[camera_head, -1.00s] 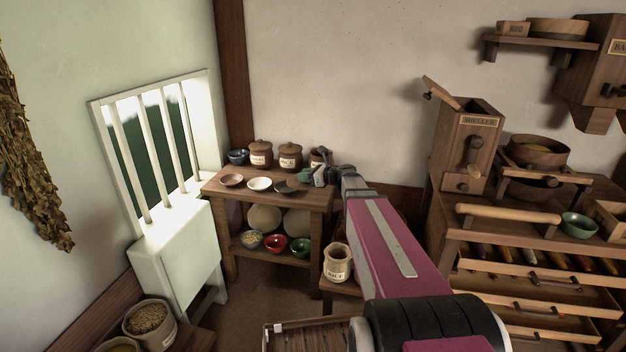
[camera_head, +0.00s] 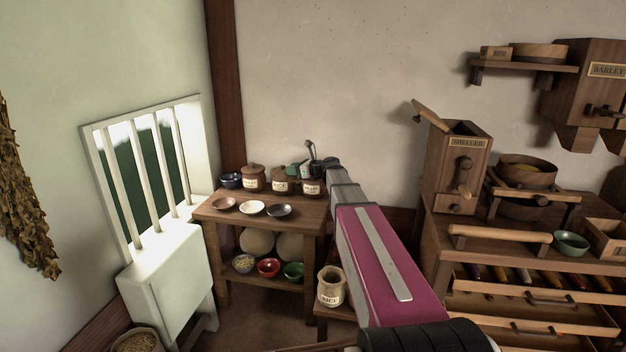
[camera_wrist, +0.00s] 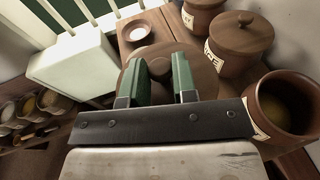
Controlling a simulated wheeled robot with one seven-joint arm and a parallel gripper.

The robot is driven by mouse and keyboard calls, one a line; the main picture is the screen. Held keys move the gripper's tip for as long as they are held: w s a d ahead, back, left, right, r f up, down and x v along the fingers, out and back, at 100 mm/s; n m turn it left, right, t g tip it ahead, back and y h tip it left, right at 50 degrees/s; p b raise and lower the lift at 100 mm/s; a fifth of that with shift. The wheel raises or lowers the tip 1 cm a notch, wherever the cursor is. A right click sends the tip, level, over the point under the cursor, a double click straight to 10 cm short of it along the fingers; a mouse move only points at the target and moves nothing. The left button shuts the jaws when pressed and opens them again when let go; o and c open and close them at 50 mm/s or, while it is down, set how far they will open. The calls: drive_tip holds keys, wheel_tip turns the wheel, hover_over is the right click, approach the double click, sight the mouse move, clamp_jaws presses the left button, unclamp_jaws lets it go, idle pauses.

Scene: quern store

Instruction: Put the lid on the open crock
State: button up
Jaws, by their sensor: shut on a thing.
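My gripper (camera_wrist: 165,75) is shut on a round brown wooden lid (camera_wrist: 207,68), its green fingers closing over the lid's middle. The knob is mostly hidden between the fingers. The open crock (camera_wrist: 262,112) stands to the right of the lid in the wrist view, its dark mouth uncovered. The lid is beside the crock's mouth, not over it. In the head view my gripper (camera_head: 301,169) is at the crocks on the small table, above and partly in front of the rightmost crock (camera_head: 313,188). The lid cannot be made out there.
A lidded crock (camera_wrist: 240,38) stands right beside the open one, with another lidded crock (camera_head: 252,178) farther left. Small dishes, including a white one (camera_head: 252,208), line the table's front. A wall is close behind. A barred window (camera_head: 150,165) is at left.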

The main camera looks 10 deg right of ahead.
drive_tip(key=w+d+r, duration=0.2)
drive_tip(key=w+r, duration=0.3)
drive_tip(key=w, duration=0.3)
drive_tip(key=w+d+f, duration=0.5)
drive_tip(key=d+f, duration=0.5)
drive_tip(key=f, duration=0.1)
drive_tip(key=shift+w+d+t, duration=0.3)
drive_tip(key=shift+w+d, duration=0.05)
drive_tip(key=shift+w, duration=0.05)
drive_tip(key=shift+f, duration=0.25)
drive_tip(key=o, duration=0.9)
drive_tip(key=shift+o, duration=0.2)
drive_tip(key=shift+r, duration=0.1)
drive_tip(key=v, duration=1.2)
drive_tip(key=shift+r, duration=0.25)
